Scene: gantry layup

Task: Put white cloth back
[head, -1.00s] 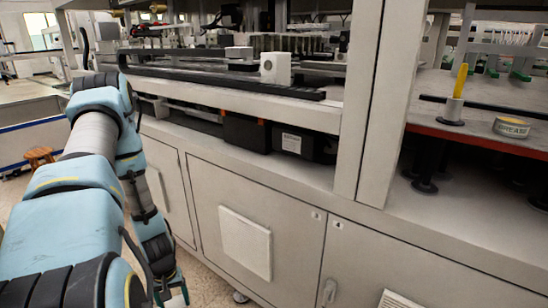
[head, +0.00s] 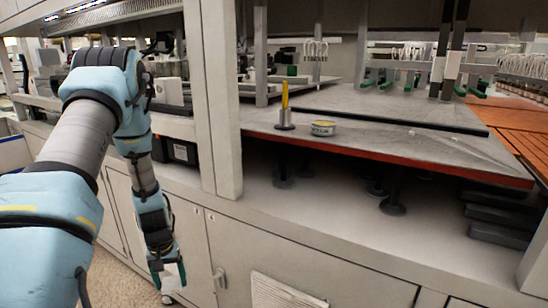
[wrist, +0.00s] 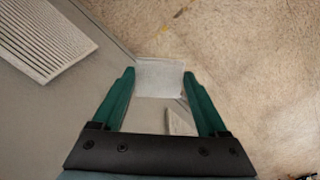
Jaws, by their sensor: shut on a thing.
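My gripper (wrist: 158,90) shows in the wrist view with its two green fingers apart and a white cloth (wrist: 160,75) held between their tips. The cloth looks like a flat, pale square, and its far edge is over the floor. In the head view my gripper (head: 168,276) hangs low at the end of my arm, pointing down beside the grey cabinet front.
A grey worktop with a red edge (head: 430,164) runs to the right. It bears a yellow-topped holder (head: 285,118) and a round tin (head: 323,128). A grey post (head: 222,100) stands left of it. Cabinet doors with a vent (head: 285,290) are below. The middle of the worktop is mostly clear.

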